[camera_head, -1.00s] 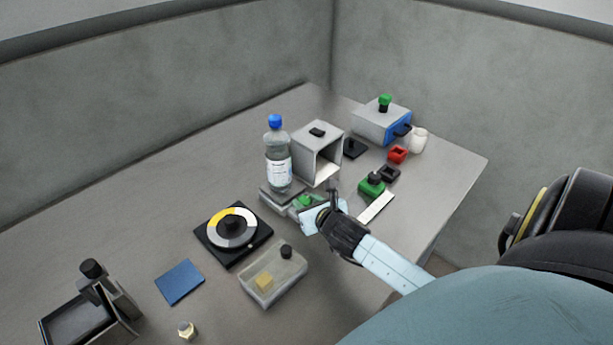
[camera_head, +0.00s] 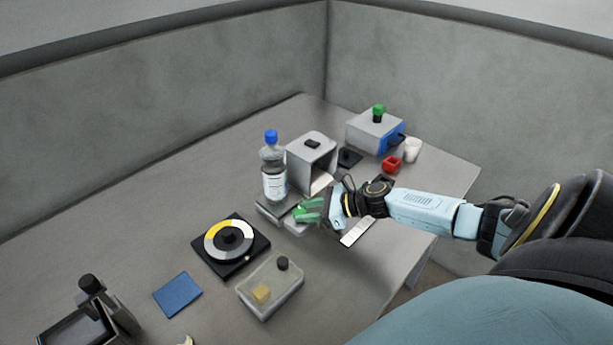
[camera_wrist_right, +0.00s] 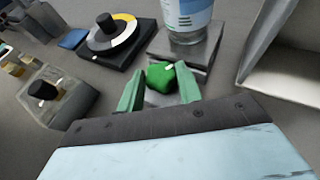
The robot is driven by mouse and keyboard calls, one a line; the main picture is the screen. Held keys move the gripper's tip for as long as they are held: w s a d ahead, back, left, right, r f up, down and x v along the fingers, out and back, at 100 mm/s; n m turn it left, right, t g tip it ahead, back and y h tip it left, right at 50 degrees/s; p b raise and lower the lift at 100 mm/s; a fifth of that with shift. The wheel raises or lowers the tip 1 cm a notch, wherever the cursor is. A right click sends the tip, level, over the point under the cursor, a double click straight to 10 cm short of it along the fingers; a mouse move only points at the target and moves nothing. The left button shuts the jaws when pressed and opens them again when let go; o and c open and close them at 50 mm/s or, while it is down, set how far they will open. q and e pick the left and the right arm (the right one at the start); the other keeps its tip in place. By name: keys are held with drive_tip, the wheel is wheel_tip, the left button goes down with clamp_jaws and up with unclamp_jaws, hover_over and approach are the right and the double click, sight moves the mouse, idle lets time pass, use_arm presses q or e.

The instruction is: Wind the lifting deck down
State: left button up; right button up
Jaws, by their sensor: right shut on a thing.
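The lifting deck (camera_head: 266,210) is a low grey platform with a clear, blue-capped bottle (camera_head: 273,175) upright on it. It also shows in the right wrist view (camera_wrist_right: 159,45), under the bottle's base. A green knob (camera_wrist_right: 160,79) sits at the deck's near side, between the two green fingers of my right gripper (camera_wrist_right: 160,90). My right gripper (camera_head: 308,211) is shut on this knob, with its arm coming in from the right. In the head view the fingers largely hide the knob. My left gripper is not in view.
A grey open-fronted box (camera_head: 312,158) stands just behind the deck. A dial with a yellow-and-grey ring (camera_head: 229,241) and a clear bin (camera_head: 270,287) are nearby at left and front. A blue-fronted machine (camera_head: 374,131), a red block (camera_head: 392,164) and a white cup (camera_head: 412,150) stand further right.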

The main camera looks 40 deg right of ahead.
drive_tip(key=n+g+y+b, duration=0.1)
drive_tip(key=n+g+b, duration=0.1)
drive_tip(key=b, duration=0.1)
drive_tip(key=n+g+y+b, duration=0.2)
drive_tip(key=b, duration=0.1)
drive_tip(key=w+n+g+y+b, duration=0.1)
drive_tip(key=n+b, duration=0.1)
drive_tip(key=b, duration=0.1)
drive_tip(key=shift+d+f+g+y, duration=0.15)
drive_tip(key=shift+d+g+y, duration=0.15)
drive_tip(key=shift+g, duration=0.1)
drive_tip(key=shift+n+b, duration=0.3)
drive_tip(key=shift+b, duration=0.3)
drive_tip(key=shift+n+g+b, duration=0.3)
drive_tip(key=shift+g+b, duration=0.1)
drive_tip(key=shift+g, duration=0.1)
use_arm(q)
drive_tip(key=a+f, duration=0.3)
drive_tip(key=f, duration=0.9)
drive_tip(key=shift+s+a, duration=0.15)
use_arm(e)
drive_tip(key=shift+r, duration=0.2)
drive_tip(key=o, duration=0.9)
drive_tip(key=shift+a, duration=0.1)
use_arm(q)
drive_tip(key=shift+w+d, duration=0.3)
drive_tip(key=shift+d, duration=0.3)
use_arm(e)
drive_tip(key=shift+o, duration=0.5)
